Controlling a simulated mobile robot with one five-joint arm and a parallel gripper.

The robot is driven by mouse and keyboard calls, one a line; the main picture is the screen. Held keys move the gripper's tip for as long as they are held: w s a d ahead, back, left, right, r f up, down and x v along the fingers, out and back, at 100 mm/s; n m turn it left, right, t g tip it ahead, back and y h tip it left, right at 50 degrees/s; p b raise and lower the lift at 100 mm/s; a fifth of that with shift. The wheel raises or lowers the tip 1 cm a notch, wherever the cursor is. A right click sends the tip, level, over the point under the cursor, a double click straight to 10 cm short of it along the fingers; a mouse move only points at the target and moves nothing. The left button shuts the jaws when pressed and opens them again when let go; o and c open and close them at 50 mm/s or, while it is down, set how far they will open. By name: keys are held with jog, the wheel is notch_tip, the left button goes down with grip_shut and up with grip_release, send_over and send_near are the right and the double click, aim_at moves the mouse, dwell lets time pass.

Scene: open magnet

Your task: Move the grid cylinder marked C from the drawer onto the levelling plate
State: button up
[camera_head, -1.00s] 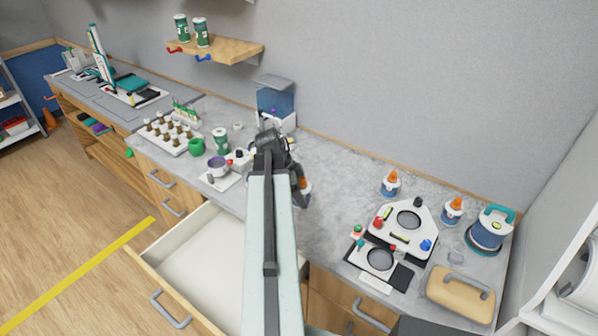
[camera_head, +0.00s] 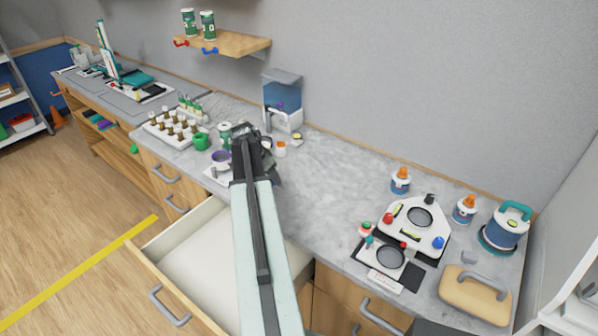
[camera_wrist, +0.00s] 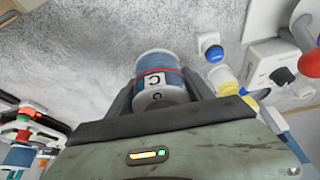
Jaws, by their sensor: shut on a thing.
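The grid cylinder marked C (camera_wrist: 158,80) is between the jaws of my gripper (camera_wrist: 160,95) in the wrist view. It is blue and white with a red band and a white label. In the head view my gripper (camera_head: 246,132) is over the counter, and the cylinder cannot be made out there. A white plate with red, blue and black knobs and a yellow level (camera_head: 402,232), which looks like the levelling plate, lies on the counter at the right, well away from my gripper. The drawer (camera_head: 150,262) is open; its visible inside is empty, and my arm hides part of it.
A similar device on a black base (camera_head: 374,270) lies in front of the white plate. Orange-capped bottles (camera_head: 400,180), a teal-handled pot (camera_head: 504,228) and a tan case (camera_head: 470,295) stand around them. The middle counter is clear.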

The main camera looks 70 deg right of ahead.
jog(key=shift+w+d+f+n, duration=0.1)
jog(key=shift+w+d+n, duration=0.1)
jog(key=shift+w, duration=0.2)
jog(key=shift+w+d+f+n, duration=0.1)
jog(key=shift+w+n, duration=0.1)
jog(key=shift+w, duration=0.15)
jog(key=b, duration=0.1)
send_near(291, 167)
jog(key=shift+s+d+f, duration=0.15)
jog(key=shift+d+f, duration=0.05)
jog(key=shift+f, duration=0.2)
jog(key=shift+s+d+f, duration=0.2)
jog(key=shift+d+f, duration=0.05)
jog(key=shift+f, duration=0.2)
jog(key=shift+d, duration=0.1)
jog(key=shift+d, duration=0.3)
jog(key=shift+s+d+f+b, duration=0.1)
jog(key=shift+f+b, duration=0.95)
jog(key=shift+b, duration=0.1)
jog(key=shift+d+f+b, duration=0.15)
jog(key=shift+f+b, duration=0.9)
jog(key=shift+b, duration=0.05)
jog(key=o, duration=1.4)
jog(key=shift+r, duration=0.15)
jog(key=shift+o, duration=0.2)
